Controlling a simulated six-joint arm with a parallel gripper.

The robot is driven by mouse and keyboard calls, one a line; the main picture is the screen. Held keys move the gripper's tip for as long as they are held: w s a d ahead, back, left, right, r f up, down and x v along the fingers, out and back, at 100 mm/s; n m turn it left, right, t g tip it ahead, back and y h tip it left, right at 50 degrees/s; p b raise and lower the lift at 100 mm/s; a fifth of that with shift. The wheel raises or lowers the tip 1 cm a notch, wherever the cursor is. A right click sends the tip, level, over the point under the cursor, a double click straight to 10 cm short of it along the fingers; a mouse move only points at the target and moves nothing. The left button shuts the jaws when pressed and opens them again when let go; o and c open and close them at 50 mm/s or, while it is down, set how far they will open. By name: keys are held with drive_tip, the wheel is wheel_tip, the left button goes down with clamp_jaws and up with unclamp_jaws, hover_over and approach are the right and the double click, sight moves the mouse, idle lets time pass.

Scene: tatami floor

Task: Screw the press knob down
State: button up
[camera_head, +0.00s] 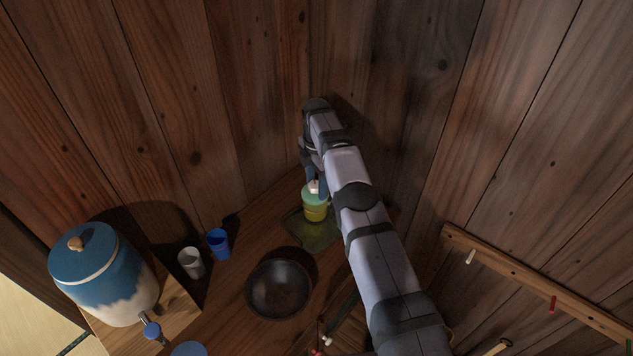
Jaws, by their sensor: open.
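The press (316,209) is a small yellow-green jar-like body with a paler green top, standing on a dark green mat (321,238) in the corner of the wooden surface. A whitish knob (313,187) shows at its top. My gripper (314,183) points down from above, with its dark fingers at the knob. The gripper is open. The arm comes in from the lower right and hides part of the right side of the press. I cannot tell whether the fingers touch the knob.
A dark round bowl (278,289) stands in front of the mat. A blue cup (218,244) and a grey-white cup (192,263) stand to the left. A large blue and white lidded jar (104,275) with a tap is farther left. Wooden walls close in behind; a peg rail (530,283) is on the right wall.

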sight(317, 184)
drive_tip(key=shift+r+p, duration=3.65)
drive_tip(key=shift+r, duration=0.25)
drive_tip(key=shift+r, duration=0.1)
drive_tip(key=shift+s+d+r+m, duration=0.15)
drive_tip(key=shift+r+m, duration=0.1)
drive_tip(key=shift+m, duration=0.15)
drive_tip(key=s+d+r+m+b, duration=0.1)
drive_tip(key=s+d+r+m, duration=0.1)
drive_tip(key=s+r+m, duration=0.3)
drive_tip(key=s+d+r+m+b, duration=0.1)
drive_tip(key=s+d+r+m, duration=0.2)
drive_tip(key=s+m, duration=0.35)
drive_tip(key=s+d+f+m+b, duration=0.1)
drive_tip(key=s+m, duration=0.4)
drive_tip(key=s, duration=0.8)
drive_tip(key=s+d+f+m+b, duration=0.1)
drive_tip(key=s+f+m, duration=0.2)
drive_tip(key=s, duration=1)
drive_tip(key=shift+d+m, duration=0.4)
drive_tip(key=shift+m, duration=0.85)
